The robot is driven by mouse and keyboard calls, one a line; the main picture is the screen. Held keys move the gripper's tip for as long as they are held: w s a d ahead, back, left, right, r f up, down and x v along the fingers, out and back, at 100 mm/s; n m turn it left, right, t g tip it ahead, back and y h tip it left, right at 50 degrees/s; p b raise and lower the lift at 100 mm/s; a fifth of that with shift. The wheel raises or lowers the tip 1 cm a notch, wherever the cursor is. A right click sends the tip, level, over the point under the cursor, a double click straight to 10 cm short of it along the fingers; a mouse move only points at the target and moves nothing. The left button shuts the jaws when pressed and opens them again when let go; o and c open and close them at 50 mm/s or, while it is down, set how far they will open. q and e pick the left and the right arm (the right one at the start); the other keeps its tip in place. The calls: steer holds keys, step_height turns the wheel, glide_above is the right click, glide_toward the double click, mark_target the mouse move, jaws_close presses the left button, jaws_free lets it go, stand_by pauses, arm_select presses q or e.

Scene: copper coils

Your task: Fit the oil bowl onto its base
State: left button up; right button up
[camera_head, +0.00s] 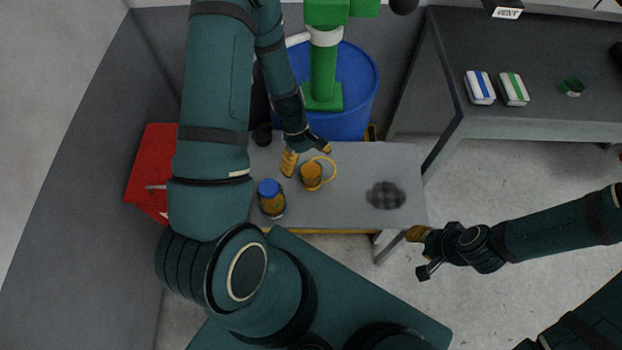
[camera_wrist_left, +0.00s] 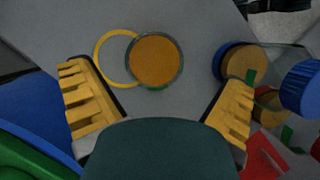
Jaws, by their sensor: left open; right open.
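My left gripper (camera_head: 308,157) is open above the grey table, its yellow fingers spread near an orange round bowl-like piece (camera_head: 311,174). That piece has a yellow ring (camera_head: 332,170) at its side. In the left wrist view the orange round top (camera_wrist_left: 154,60) with a dark green rim lies ahead of and between the open fingers (camera_wrist_left: 160,98), apart from both. The yellow ring (camera_wrist_left: 97,54) is beside it, partly behind it. I cannot tell which part is the base. My right gripper (camera_head: 420,253) is open and empty, off the table's right front corner.
A blue-lidded clear jar (camera_head: 271,200) with orange contents stands left on the table (camera_head: 360,160). A dark mesh disc (camera_head: 386,195) lies at the right. A blue barrel (camera_head: 358,85) with a green pump is behind; a red box (camera_head: 150,170) is left. The table's middle right is clear.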

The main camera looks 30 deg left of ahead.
mark_target(313, 176)
arm_select(q)
steer(key=shift+w+b+x, duration=0.2)
steer(key=shift+b+x, duration=0.3)
steer(key=shift+x, duration=1)
steer(key=shift+w+b+x, duration=0.15)
steer(key=shift+b+x, duration=0.3)
steer(key=shift+x, duration=1.05)
steer(key=shift+a, duration=0.1)
steer(key=shift+c, duration=0.3)
steer(key=c, duration=1.3)
